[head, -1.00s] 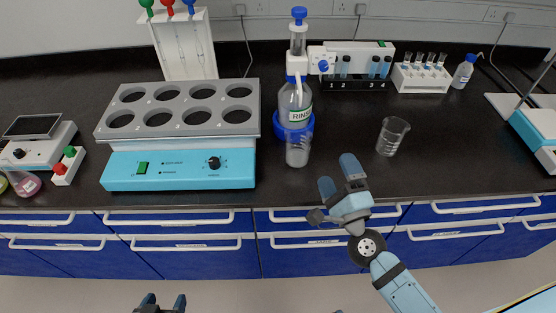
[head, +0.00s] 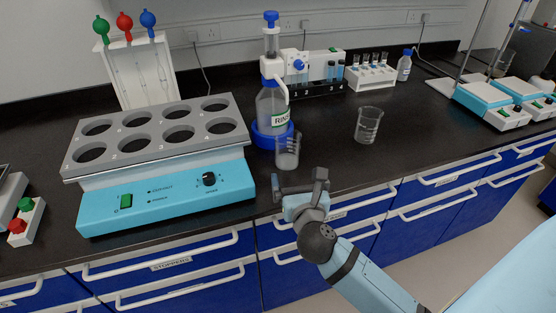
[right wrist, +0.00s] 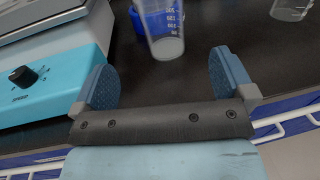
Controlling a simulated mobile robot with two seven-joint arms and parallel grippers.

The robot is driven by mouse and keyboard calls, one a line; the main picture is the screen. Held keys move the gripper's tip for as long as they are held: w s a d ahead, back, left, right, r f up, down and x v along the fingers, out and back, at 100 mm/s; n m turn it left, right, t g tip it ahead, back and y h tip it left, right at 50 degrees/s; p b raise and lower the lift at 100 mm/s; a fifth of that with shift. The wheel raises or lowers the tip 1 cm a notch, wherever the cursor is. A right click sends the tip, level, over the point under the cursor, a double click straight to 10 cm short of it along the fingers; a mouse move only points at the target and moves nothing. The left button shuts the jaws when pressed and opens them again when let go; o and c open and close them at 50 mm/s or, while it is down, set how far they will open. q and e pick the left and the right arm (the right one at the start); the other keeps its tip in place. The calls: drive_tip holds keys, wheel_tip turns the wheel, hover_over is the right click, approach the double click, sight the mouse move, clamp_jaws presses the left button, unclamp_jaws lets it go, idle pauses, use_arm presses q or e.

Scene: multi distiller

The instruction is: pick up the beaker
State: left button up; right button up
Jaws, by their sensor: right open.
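A clear glass beaker (head: 287,152) stands upright on the black bench in front of the rinse bottle. It shows in the right wrist view too (right wrist: 165,42), with graduation marks on its side. A second, wider beaker (head: 368,125) stands upright farther right; its lower part shows at the top right of the wrist view (right wrist: 290,10). My right gripper (head: 299,183) is open and empty at the bench's front edge, just short of the nearer beaker. In the wrist view the fingers (right wrist: 163,74) are spread, with that beaker beyond the gap between them. My left gripper is out of view.
A blue and grey multi-hole heating unit (head: 165,192) stands close on the left. The rinse bottle (head: 270,108) in its blue ring is right behind the nearer beaker. A white tube rack (head: 371,78) stands at the back.

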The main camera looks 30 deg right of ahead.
sight(285, 137)
drive_tip(key=x, duration=1.3)
drive_tip(key=shift+w+d+f+b, duration=0.1)
drive_tip(key=shift+w+d+b, duration=0.2)
drive_tip(key=shift+b, duration=0.1)
drive_tip(key=c, duration=1)
